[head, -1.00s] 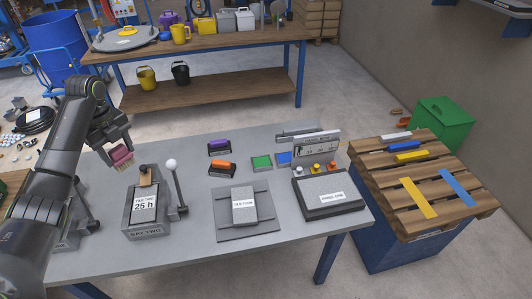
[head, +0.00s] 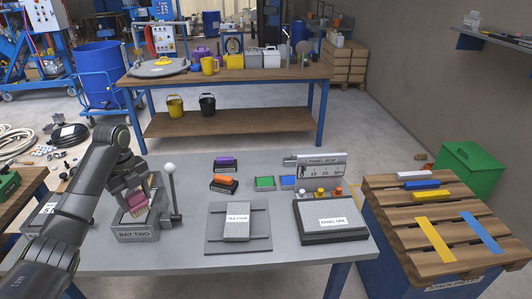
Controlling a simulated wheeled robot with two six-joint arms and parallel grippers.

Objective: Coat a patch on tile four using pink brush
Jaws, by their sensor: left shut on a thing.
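Tile four (head: 237,222) is a grey block with a white label, lying on a flat grey plate (head: 254,246) near the table's middle. My left gripper (head: 131,190) is shut on the pink brush (head: 136,200), whose pale bristles point down. The brush is at the grey box marked bay two (head: 138,236), left of tile four; I cannot tell whether the bristles touch anything inside. The gripper and brush hide part of the box. My right gripper is not in view.
A lever with a white knob (head: 169,168) stands right of bay two. Purple (head: 226,163) and orange (head: 224,183) brushes, green (head: 265,183) and blue (head: 288,182) pads and panel one (head: 331,219) are on the grey table. A slatted pallet (head: 440,215) is at right.

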